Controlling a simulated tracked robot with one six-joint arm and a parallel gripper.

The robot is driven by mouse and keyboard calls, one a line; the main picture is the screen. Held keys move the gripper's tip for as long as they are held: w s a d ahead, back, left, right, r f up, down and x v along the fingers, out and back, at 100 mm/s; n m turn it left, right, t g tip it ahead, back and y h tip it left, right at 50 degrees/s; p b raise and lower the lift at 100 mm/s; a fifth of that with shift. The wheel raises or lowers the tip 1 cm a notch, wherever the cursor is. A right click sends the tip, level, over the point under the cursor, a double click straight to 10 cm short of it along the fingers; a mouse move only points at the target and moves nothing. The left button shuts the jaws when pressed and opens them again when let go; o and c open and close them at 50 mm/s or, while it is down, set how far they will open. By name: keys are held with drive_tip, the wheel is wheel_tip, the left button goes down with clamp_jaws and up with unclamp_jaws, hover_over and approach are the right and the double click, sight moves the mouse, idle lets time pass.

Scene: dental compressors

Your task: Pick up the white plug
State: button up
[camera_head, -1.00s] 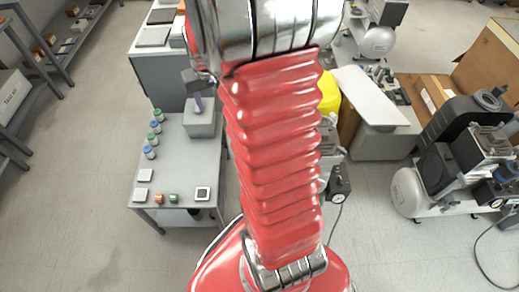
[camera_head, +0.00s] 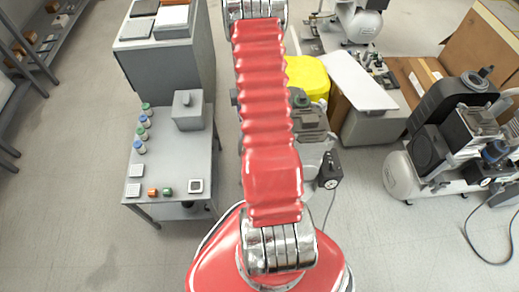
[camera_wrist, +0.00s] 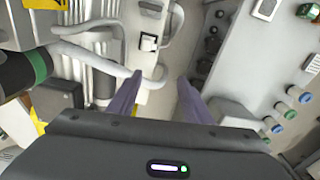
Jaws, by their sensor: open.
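My gripper (camera_wrist: 160,76) shows in the wrist view as two purple-grey fingers, apart, with nothing between them. A small white block with a dark part (camera_wrist: 148,42) lies beyond the fingertips, slightly left of their middle; it may be the white plug, but I cannot tell for sure. A pale hose (camera_wrist: 92,58) curves below it near the left finger. In the head view my red arm covers the middle, and my gripper and the plug cannot be made out there.
A grey table (camera_head: 172,160) with several capped bottles, small tiles and a grey box (camera_head: 187,110) stands left of my arm. A compressor (camera_head: 318,140) is partly hidden just right of my arm. Another compressor (camera_head: 435,150) stands farther right. Floor at the left is clear.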

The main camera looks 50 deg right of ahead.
drive_tip(key=s+d+f+m, duration=0.1)
drive_tip(key=s+d+f, duration=0.1)
drive_tip(key=s+f, duration=0.2)
wheel_tip(320, 180, down, 4)
drive_tip(key=shift+d+r, duration=0.2)
drive_tip(key=shift+d, duration=0.15)
drive_tip(key=shift+f, duration=4.3)
drive_tip(key=shift+f, duration=0.1)
drive_tip(key=f, duration=0.3)
drive_tip(key=shift+a+f, duration=0.2)
drive_tip(key=shift+a, duration=0.05)
drive_tip(key=shift+f, duration=0.8)
drive_tip(key=shift+c, duration=0.4)
clamp_jaws()
